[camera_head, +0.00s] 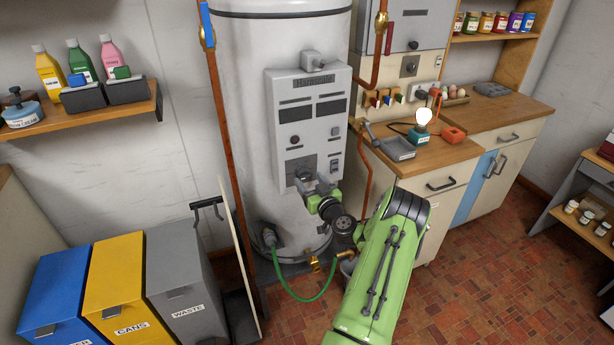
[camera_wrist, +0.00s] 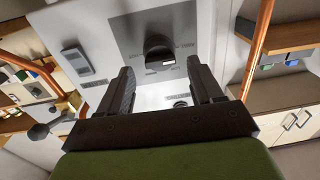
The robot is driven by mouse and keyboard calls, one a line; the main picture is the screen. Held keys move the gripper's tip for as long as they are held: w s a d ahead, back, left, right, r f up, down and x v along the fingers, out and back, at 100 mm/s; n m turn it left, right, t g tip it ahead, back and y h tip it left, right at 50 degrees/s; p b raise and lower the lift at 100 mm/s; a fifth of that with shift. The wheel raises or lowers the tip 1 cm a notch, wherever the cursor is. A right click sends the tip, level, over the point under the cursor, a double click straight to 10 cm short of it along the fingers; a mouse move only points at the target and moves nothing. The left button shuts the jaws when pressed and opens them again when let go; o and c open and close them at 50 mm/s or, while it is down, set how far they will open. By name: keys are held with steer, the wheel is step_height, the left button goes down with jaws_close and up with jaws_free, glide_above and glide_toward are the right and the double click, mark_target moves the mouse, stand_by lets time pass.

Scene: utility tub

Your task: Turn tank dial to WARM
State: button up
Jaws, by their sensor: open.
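The tank dial (camera_wrist: 158,50) is a dark round knob on a grey plate of the tank's control panel (camera_head: 283,110). Small lettering surrounds it, too blurred to read surely, and a pale mark shows on the knob. My gripper (camera_wrist: 160,68) is open, its two dark fingers on either side of the dial's position in the wrist view. No clear contact shows. In the head view my gripper (camera_head: 317,186) is at the panel's lower part and partly hides the dial area. The white tank (camera_head: 240,130) stands upright behind it.
Copper pipes (camera_head: 216,120) run up beside the tank. A green hose (camera_head: 300,297) hangs at its base. A grey waste bin (camera_head: 185,285) stands to the left. Open tiled floor lies at right.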

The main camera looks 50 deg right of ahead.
mark_target(304, 175)
steer(key=shift+x, duration=1.2)
steer(key=c, duration=1)
steer(key=shift+c, duration=0.2)
